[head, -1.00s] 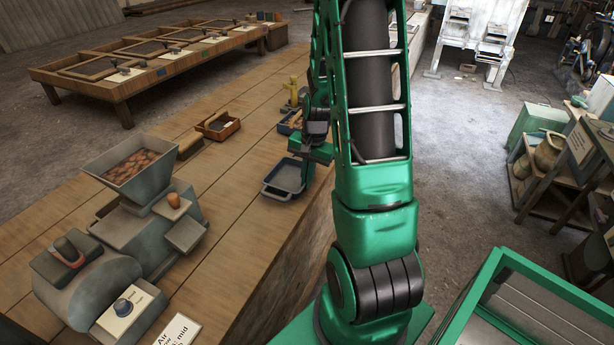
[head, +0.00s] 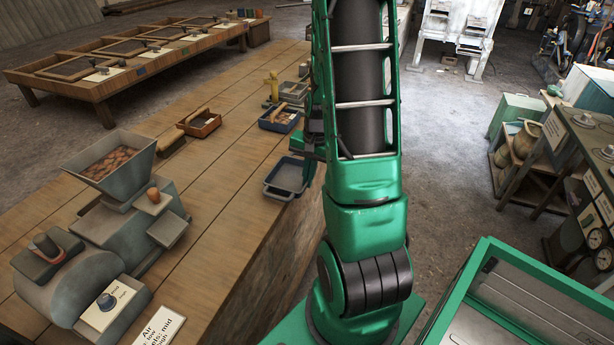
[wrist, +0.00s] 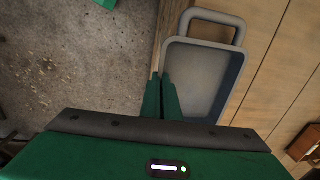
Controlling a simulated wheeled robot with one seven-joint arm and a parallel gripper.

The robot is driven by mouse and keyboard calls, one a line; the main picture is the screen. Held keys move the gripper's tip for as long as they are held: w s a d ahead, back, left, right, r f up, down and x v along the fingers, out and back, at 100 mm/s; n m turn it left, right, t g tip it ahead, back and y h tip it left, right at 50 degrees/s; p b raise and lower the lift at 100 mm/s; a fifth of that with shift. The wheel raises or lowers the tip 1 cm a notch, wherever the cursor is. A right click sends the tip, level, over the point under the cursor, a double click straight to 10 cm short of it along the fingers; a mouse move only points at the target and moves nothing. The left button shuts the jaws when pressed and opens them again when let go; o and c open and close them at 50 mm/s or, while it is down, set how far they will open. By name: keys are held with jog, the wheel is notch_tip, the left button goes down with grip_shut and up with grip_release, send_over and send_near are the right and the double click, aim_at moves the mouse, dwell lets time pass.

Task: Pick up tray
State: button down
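The tray (head: 287,176) is a shallow grey, blue-edged tray with a loop handle, at the right edge of the wooden bench. It also shows in the wrist view (wrist: 196,80), with its handle toward the top. My gripper (wrist: 160,78) has its two green fingers close together around the tray's left wall, shut on it. In the head view my arm hides most of the gripper. I cannot tell how far the tray is above the bench.
A blue tray (head: 279,119) and a reddish-brown tray (head: 200,123) stand farther back on the wooden bench (head: 215,210). A grey machine with a hopper (head: 112,160) stands at the left. Open floor (head: 450,130) lies right of the bench.

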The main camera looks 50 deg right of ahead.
jog(key=c, duration=1.9)
grip_release()
jog(key=shift+s+d, duration=0.1)
jog(key=shift+c, duration=0.2)
notch_tip(320, 180, up, 11)
jog(key=s, duration=0.1)
jog(key=shift+d+f, duration=0.15)
jog(key=shift+d, duration=0.05)
jog(key=shift+c, duration=0.7)
